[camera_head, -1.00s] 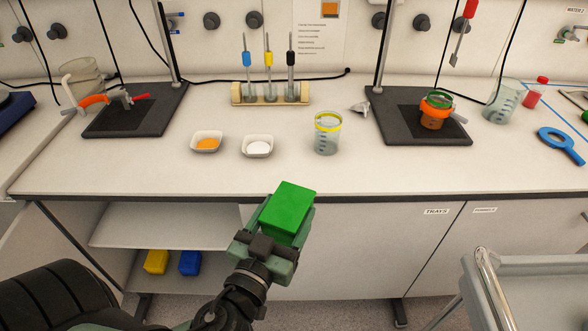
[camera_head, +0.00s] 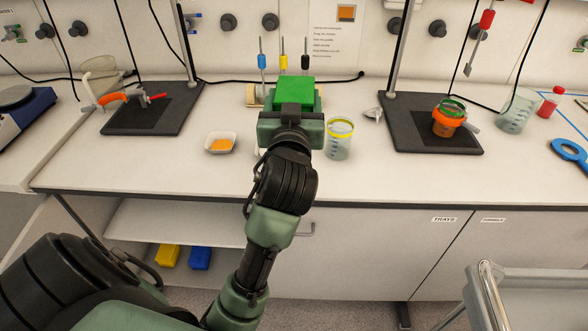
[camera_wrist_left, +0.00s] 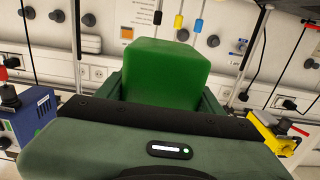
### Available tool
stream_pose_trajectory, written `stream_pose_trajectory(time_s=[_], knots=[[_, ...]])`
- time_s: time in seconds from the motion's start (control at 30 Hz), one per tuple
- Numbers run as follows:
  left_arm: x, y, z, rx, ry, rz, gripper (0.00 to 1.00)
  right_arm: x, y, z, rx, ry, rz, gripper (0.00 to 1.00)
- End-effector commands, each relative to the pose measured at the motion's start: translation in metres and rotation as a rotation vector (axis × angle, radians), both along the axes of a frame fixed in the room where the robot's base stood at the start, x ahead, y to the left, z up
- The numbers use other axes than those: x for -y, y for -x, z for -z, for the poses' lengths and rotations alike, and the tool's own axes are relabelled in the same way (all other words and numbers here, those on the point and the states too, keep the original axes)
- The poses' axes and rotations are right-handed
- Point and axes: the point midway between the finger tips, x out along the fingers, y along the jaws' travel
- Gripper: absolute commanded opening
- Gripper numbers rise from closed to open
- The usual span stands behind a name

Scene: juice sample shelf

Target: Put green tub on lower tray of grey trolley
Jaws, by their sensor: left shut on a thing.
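The green tub (camera_head: 294,93) is held in my left gripper (camera_head: 292,108), which is shut on it above the white bench. The tub fills the middle of the left wrist view (camera_wrist_left: 165,75), between the fingers. In the head view the gripper and wrist hide the tub's lower part. The grey trolley (camera_head: 535,290) shows only in part at the lower right, with a metal rail and a pale upper surface. Its lower tray cannot be made out. My right gripper is not in view.
A beaker with a yellow rim (camera_head: 339,140) stands close to the right of my left gripper. A small white dish (camera_head: 220,143) sits to the left. Retort stand bases (camera_head: 155,112) flank the area. The bench's front edge (camera_head: 400,205) lies between gripper and trolley.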

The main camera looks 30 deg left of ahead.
Motion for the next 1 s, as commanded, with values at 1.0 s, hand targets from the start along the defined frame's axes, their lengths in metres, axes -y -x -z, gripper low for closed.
stream_pose_trajectory(time_s=[1.0], knots=[[0.001, 0.000, 0.177, 0.000, -0.002, 0.002, 0.27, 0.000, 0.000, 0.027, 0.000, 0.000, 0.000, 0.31]])
